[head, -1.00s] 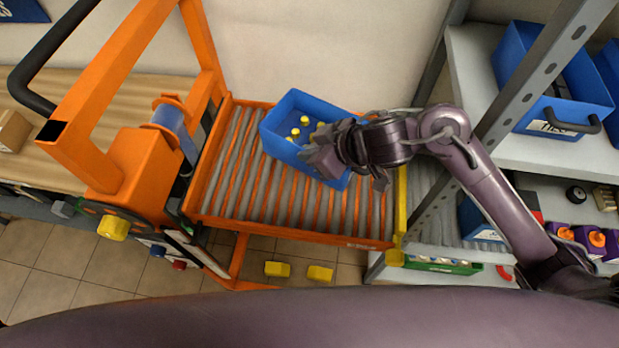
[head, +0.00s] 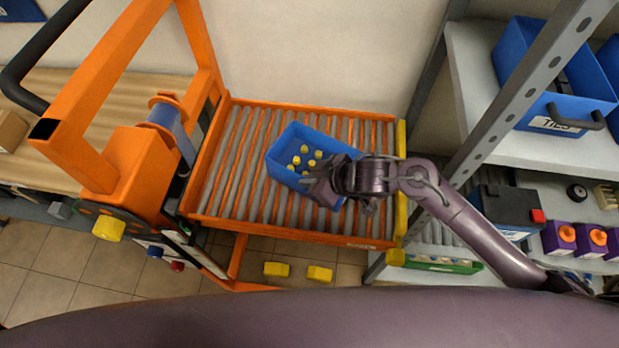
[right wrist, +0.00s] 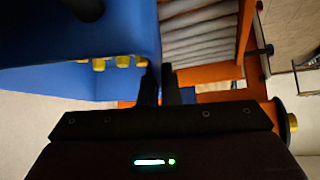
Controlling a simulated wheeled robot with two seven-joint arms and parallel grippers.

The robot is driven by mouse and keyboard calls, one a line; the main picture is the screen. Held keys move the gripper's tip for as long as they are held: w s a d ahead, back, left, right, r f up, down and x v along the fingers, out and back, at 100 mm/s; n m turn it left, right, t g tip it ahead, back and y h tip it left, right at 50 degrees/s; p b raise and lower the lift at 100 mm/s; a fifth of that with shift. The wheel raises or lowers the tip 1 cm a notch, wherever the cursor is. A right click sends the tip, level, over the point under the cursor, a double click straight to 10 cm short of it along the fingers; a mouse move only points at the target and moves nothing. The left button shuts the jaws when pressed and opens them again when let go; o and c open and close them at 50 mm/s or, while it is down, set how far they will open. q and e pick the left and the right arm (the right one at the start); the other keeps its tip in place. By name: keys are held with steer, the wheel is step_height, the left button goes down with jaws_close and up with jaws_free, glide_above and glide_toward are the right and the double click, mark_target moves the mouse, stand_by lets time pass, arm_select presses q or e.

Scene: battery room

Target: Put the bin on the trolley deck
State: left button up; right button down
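The blue bin (head: 283,165) with several yellow-topped pieces inside is over the grey roller deck (head: 235,185) of the orange trolley, turned at an angle to the rollers. It looks low over the deck, but I cannot tell whether its base touches the rollers. My right gripper (head: 325,183) is at the bin's near right wall. In the right wrist view, my right gripper's fingers (right wrist: 160,85) close on the edge of the bin wall (right wrist: 110,28). Part of that wall is hidden by the gripper. My left gripper is not in view.
The trolley's orange mast (head: 95,130) stands left of the deck. A yellow bar (head: 400,190) lines its right end. A grey shelf upright (head: 530,85) and shelves with another blue bin (head: 575,115) and a black battery (head: 500,208) stand right. Yellow blocks (head: 320,273) show below.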

steer(key=c, duration=2.1)
jaws_free()
steer(key=shift+f, duration=0.1)
steer(key=o, duration=0.5)
steer(key=shift+c, duration=0.2)
